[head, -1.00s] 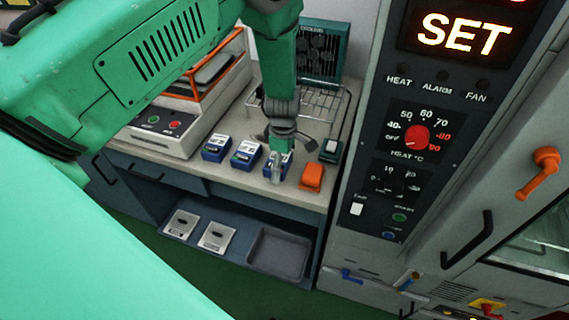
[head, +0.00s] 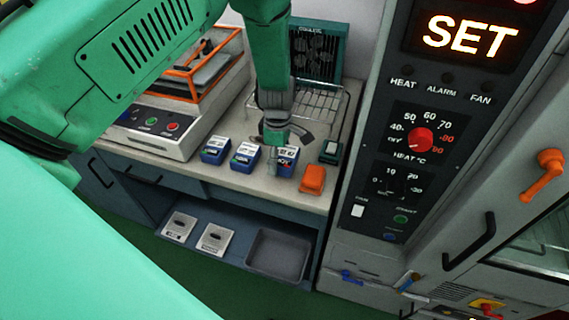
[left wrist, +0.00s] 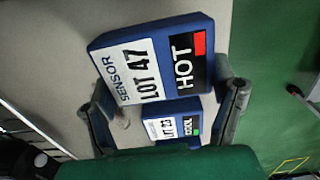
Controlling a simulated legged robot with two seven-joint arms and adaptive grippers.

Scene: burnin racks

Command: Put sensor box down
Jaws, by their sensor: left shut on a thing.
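The sensor box (left wrist: 155,62) is blue, with a white "SENSOR LOT 47" label and a black "HOT" panel with a red square. In the left wrist view it lies between the two fingers of my left gripper (left wrist: 163,98), which is shut on it. In the head view this box (head: 288,158) is at the right end of a row of blue boxes on the bench (head: 238,183). My left gripper (head: 278,150) comes down from above and partly covers it. I cannot tell whether it touches the bench. My right gripper is not in view.
Two similar boxes (head: 215,150) (head: 245,156) stand to the left; one shows "LOT 23" in the wrist view (left wrist: 172,126). An orange object (head: 313,179) and a dark green one (head: 331,152) are at the right. The oven panel (head: 425,130) rises to the right.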

